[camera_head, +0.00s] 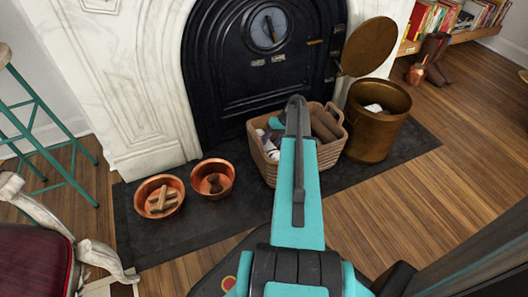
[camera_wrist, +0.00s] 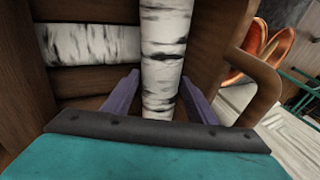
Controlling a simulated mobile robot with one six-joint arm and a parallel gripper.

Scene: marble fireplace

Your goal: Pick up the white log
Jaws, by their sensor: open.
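A white birch log (camera_wrist: 163,50) with dark bark marks runs up the middle of the wrist view. My gripper (camera_wrist: 159,80) has its two purple fingers apart, one on each side of this log. Whether the fingers touch it cannot be told. A second white birch piece (camera_wrist: 92,44) lies crosswise to the left. Both are inside a brown-walled container with a loop handle. In the head view my gripper (camera_head: 265,143) reaches into the wicker basket (camera_head: 270,179), largely hidden by my teal arm, with a bit of white showing between the fingers.
Copper bowls (camera_head: 159,207) stand on the dark hearth left of the basket. A brass bin (camera_head: 372,140) with its round lid raised stands close on the right, with something white inside. The black fireplace door (camera_head: 262,90) is behind. Wood floor is open in front right.

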